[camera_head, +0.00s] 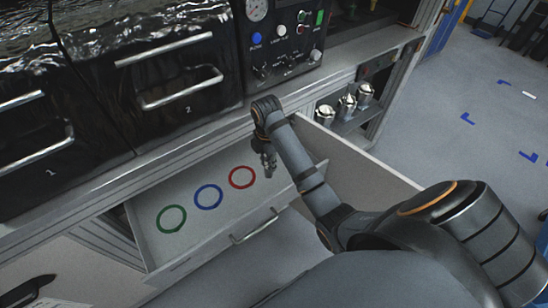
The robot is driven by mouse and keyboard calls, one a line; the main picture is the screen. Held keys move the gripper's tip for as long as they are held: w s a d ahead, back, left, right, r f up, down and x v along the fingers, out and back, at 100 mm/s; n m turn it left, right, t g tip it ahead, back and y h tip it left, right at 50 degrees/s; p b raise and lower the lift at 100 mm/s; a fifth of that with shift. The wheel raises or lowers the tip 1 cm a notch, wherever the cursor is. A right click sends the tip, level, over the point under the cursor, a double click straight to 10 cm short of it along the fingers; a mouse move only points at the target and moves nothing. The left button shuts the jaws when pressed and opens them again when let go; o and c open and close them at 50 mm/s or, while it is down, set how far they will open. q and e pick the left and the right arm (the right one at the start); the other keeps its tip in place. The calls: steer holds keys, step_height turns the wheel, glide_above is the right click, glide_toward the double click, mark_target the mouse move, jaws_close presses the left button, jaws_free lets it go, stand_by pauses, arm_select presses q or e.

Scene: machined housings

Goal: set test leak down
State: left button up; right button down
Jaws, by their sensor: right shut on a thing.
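My right gripper (268,164) points down over the open drawer, just right of the red ring. It is shut on a small grey thing that is hard to tell apart from the fingers; I cannot tell for sure that it is a test leak, or whether it touches the drawer floor. The pale drawer (203,228) has a green ring (171,219), a blue ring (208,196) and a red ring (242,177) marked on its floor. All three rings look empty. Three silver metal pieces (348,105) stand on a side shelf at the right.
Black-fronted chambers numbered 1 (60,146) and 2 (170,85) with bar handles stand behind the drawer. A control panel (286,40) with a gauge and buttons is beside them. The drawer's handle (254,229) is at its front. Open floor lies at the right.

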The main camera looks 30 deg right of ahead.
steer(key=w+d+f+b, duration=0.3)
steer(key=d+f+b, duration=0.3)
steer(key=b, duration=0.1)
steer(key=shift+f, duration=0.15)
steer(key=f+b, duration=0.3)
steer(key=shift+w+d+f, duration=0.1)
steer(key=shift+d+f, duration=0.2)
steer(key=shift+f+b, duration=0.3)
steer(key=shift+b, duration=0.05)
steer(key=shift+r, duration=0.15)
steer(key=c, duration=1.1)
jaws_free()
